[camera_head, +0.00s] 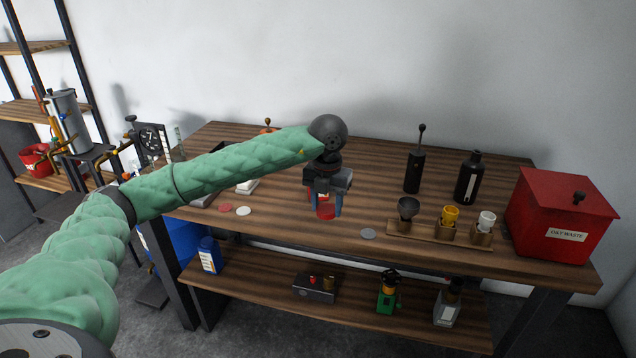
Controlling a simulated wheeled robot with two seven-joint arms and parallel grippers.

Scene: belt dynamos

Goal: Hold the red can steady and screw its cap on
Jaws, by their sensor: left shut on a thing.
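The red can (326,212) stands on the wooden workbench, near its front edge at the middle. My left gripper (326,204) comes down over it from above and is shut on it, with one finger on each side. The gripper hides the can's upper part, so I cannot tell whether anything sits on its top. Flat discs lie on the bench: a red one (225,208) and a white one (243,211) to the left of the can, and a grey one (368,234) to its right. I cannot tell which is the can's cap. My right gripper is not in view.
A wooden rack (425,231) with a funnel and small cups stands right of the can. Dark bottles (468,178) stand behind it. A red oily-waste bin (562,217) fills the bench's right end. A lower shelf (265,285) holds bottles and a box.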

